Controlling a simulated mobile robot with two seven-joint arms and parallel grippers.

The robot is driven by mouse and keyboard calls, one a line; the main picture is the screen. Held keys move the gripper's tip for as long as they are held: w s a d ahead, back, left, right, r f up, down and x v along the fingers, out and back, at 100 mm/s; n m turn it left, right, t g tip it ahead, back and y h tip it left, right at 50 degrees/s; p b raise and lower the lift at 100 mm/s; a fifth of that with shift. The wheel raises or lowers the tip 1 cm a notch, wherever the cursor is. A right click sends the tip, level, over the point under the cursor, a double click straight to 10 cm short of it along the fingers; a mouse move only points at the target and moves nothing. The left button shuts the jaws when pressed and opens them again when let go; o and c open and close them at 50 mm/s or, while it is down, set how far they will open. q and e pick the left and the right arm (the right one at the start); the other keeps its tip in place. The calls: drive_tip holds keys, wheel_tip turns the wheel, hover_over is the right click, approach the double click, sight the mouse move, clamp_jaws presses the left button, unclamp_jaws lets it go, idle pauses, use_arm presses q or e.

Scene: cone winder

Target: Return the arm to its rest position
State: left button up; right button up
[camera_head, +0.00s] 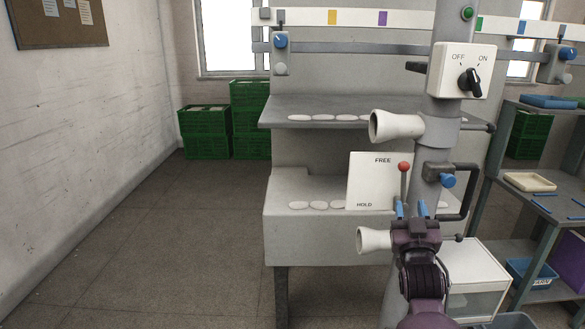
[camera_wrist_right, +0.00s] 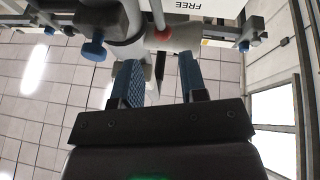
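My right gripper (camera_head: 411,209) is in front of the winder's grey column, below the red-knobbed lever (camera_head: 404,168). Its two blue fingers stand apart, and the right wrist view (camera_wrist_right: 159,80) shows nothing held between them. The lever stands up beside the white panel (camera_head: 372,181) marked FREE at the top and HOLD at the bottom; its red ball is near the FREE end. The red ball also shows beyond the fingers in the right wrist view (camera_wrist_right: 163,34). My left gripper is not in view.
A white cone (camera_head: 397,126) juts left above the gripper, and another (camera_head: 374,240) is close at its left. A black handle (camera_head: 465,192) and blue knob (camera_head: 447,180) are at its right. A rack (camera_head: 490,190) stands farther right. The left floor (camera_head: 150,240) is clear.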

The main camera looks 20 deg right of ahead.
drive_tip(key=shift+f, duration=0.1)
drive_tip(key=s+a+f+n+g+y, duration=0.2)
drive_tip(key=s+a+f+y, duration=0.25)
drive_tip(key=f, duration=0.45)
drive_tip(key=s+a+f+n+g+y, duration=0.1)
drive_tip(key=s+a+f+g+y, duration=0.2)
drive_tip(key=a+f, duration=0.45)
drive_tip(key=s+a+f+g+y, duration=0.1)
drive_tip(key=s+f+g, duration=0.3)
drive_tip(key=s+f, duration=1.2)
drive_tip(key=s, duration=0.2)
drive_tip(key=shift+s+f+n+g, duration=0.3)
drive_tip(key=shift+s+f+n, duration=0.05)
drive_tip(key=shift+f+n, duration=0.05)
